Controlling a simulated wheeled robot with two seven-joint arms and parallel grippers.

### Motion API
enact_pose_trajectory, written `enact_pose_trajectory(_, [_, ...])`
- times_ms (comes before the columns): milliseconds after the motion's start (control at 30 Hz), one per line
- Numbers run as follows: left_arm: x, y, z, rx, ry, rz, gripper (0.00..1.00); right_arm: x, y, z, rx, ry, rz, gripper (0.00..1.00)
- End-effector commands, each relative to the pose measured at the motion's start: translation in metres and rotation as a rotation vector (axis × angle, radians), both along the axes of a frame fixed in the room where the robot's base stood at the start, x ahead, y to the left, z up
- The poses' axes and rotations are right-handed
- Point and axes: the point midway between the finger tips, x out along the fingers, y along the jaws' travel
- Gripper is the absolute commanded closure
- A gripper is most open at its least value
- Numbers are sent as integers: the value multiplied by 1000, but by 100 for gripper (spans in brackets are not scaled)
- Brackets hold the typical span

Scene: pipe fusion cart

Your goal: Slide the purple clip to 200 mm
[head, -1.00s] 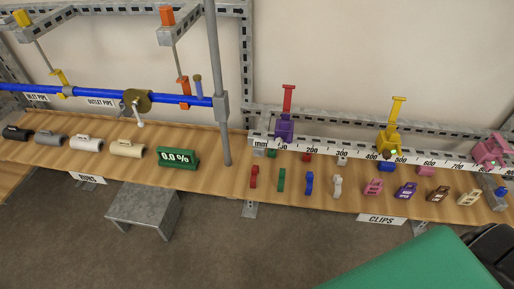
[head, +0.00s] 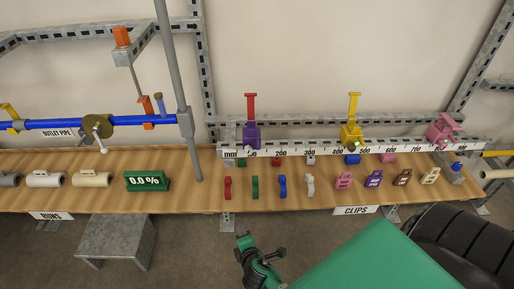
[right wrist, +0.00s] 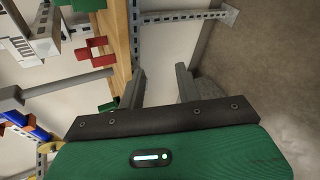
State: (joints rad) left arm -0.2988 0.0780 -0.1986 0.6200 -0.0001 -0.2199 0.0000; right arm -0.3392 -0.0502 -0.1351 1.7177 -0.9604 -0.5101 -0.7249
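The purple clip (head: 251,136) stands upright on the white millimetre ruler rail (head: 330,148), with a red upright (head: 251,106) rising from it. It sits near the 100 mark, left of the 200 label. My right gripper (head: 245,242) is in front of the table's front edge, below and apart from the clip. In the right wrist view its two dark fingers (right wrist: 160,83) are spread with nothing between them. The purple clip is not clearly seen there. My left gripper is not in view.
A yellow clip (head: 352,134) and a pink clip (head: 444,130) stand further right on the rail. Several loose small clips, including a red one (head: 228,187), lie on the wooden table (head: 205,192) before it. A grey post (head: 181,90) rises to the left.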

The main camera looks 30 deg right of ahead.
Motion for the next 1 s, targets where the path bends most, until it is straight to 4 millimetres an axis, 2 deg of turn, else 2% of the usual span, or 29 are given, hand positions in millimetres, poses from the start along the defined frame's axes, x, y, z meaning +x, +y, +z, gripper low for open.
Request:
enact_pose_trajectory(33, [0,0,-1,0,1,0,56,10,-8,40,-82,-57,-2,66])
enact_pose_trajectory(100, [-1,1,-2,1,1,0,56,16,-19,91,-204,-119,-13,66])
enact_pose_trajectory(200, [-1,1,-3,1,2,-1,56,17,-36,156,-358,-189,-47,66])
enact_pose_trajectory(300, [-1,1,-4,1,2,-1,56,11,-49,204,-473,-233,-87,66])
enact_pose_trajectory(400, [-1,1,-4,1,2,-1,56,6,-58,234,-543,-258,-117,66])
enact_pose_trajectory(500, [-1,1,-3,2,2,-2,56,4,-62,247,-575,-266,-132,66])
enact_pose_trajectory(667, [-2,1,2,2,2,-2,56,15,-69,250,-581,-268,-133,66])
enact_pose_trajectory(1000, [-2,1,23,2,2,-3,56,71,-103,252,-579,-268,-133,66])
